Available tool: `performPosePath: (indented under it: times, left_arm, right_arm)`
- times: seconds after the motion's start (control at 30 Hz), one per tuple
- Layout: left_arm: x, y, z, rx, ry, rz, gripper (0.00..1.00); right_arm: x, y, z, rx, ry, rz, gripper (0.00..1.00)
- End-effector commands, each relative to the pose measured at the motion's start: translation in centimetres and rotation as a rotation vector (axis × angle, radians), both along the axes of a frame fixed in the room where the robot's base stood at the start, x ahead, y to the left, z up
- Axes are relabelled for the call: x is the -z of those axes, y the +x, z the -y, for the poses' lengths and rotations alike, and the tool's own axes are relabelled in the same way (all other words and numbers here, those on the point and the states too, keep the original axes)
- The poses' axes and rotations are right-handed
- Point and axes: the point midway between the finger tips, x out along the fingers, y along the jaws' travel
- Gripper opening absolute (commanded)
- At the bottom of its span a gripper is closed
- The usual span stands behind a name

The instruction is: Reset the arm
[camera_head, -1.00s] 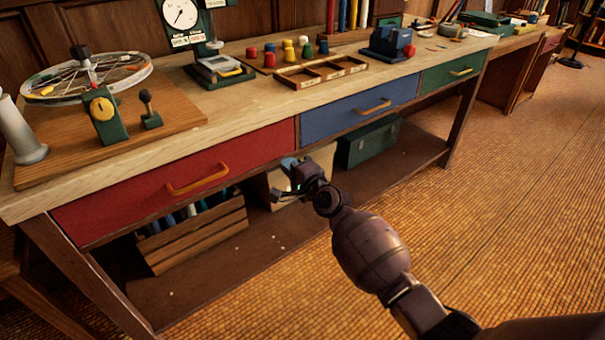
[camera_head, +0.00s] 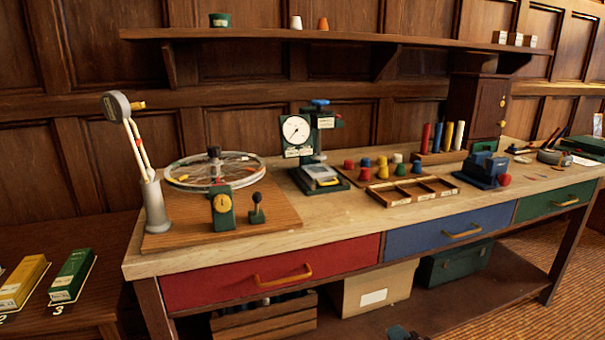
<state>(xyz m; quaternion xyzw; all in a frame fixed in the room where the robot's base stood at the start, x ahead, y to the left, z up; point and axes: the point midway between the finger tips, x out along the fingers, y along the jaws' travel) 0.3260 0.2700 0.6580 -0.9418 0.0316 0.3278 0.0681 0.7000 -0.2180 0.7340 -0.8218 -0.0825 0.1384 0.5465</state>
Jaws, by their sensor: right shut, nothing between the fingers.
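My right gripper (camera_head: 404,332) shows only as a small dark tip at the bottom edge, in front of the bench's lower shelf. It is shut and empty, and the rest of my right arm is out of the picture. My left gripper is not in view. The workbench (camera_head: 335,222) has a red drawer (camera_head: 225,282), a blue drawer (camera_head: 410,238) and a green drawer (camera_head: 535,205), all closed.
On the bench are a spoked wheel (camera_head: 215,171), a dial gauge stand (camera_head: 306,140), a compartment tray (camera_head: 400,196) and a blue block device (camera_head: 484,170). A cream box (camera_head: 375,290) and a green box (camera_head: 455,265) sit below. A wall shelf (camera_head: 335,36) runs above.

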Motion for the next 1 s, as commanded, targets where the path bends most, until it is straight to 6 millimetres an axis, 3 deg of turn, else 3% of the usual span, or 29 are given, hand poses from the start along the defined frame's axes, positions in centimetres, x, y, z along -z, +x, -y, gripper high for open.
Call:
performPosePath:
  times: [0.03,0.5,0.8,1.0]
  left_arm:
    - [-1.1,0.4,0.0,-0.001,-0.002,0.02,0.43]
    - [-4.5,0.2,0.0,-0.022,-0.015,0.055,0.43]
    - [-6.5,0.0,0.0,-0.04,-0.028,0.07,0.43]
    - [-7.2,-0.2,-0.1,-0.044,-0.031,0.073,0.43]
  right_arm:
    - [-0.5,-1.9,0.4,-0.001,-0.063,0.004,0.0]
    - [2.0,-19.0,3.2,-0.062,-0.658,-0.072,0.0]
    - [1.5,-30.2,4.7,-0.138,-1.011,-0.15,0.0]
    - [0.8,-35.8,5.2,-0.194,-1.183,-0.199,0.0]
